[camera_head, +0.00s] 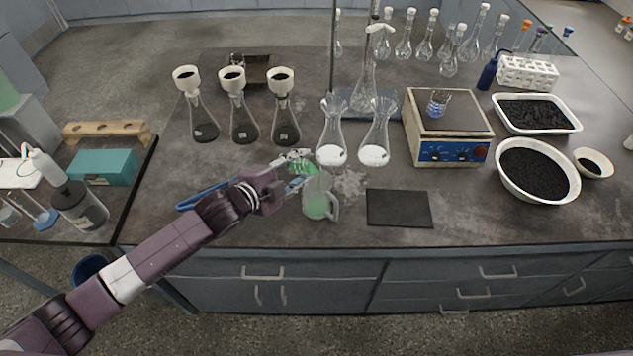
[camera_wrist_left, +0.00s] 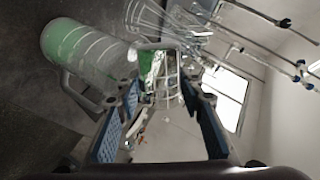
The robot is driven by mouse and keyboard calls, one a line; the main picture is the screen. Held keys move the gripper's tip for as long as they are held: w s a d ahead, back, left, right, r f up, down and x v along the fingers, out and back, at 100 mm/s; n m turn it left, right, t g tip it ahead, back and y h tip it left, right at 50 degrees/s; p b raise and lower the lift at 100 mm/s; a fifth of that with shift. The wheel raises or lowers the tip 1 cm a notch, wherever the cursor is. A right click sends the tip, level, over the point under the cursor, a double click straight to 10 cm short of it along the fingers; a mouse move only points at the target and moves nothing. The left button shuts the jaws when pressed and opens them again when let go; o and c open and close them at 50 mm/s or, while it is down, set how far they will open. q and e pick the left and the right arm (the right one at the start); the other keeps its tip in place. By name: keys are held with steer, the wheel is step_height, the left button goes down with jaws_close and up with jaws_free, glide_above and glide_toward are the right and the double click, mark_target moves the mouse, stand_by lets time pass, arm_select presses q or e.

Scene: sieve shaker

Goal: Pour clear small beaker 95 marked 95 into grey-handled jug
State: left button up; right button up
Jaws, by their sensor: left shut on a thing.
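My left gripper (camera_head: 287,176) is shut on the clear small beaker (camera_head: 302,168), which has green liquid in it. The beaker is tilted above the back left side of the grey-handled jug (camera_head: 318,206). The jug stands upright on the bench near its front edge, with green liquid inside and its handle on the right. In the left wrist view the beaker (camera_wrist_left: 150,68) is between the fingers, and the jug (camera_wrist_left: 85,55) is at the upper left. I cannot read a marking on the beaker or make out a clear stream. My right gripper is not in view.
A dark mat (camera_head: 399,208) lies right of the jug. Two flasks with white contents (camera_head: 331,150) stand just behind it. Several funnel-topped flasks (camera_head: 243,125) stand at the back left. A blue rod (camera_head: 199,198) lies behind my arm.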

arm_select(q)
steer(key=shift+s+d+r, duration=0.1)
steer(key=shift+d, duration=0.05)
stand_by(0.3)
stand_by(0.5)
steer(key=shift+d+r+m, duration=0.1)
steer(key=shift+m, duration=0.2)
steer(key=shift+a, duration=0.2)
steer(key=shift+d+r+y, duration=0.1)
steer(key=shift+d+y, duration=0.1)
steer(key=shift+y, duration=0.1)
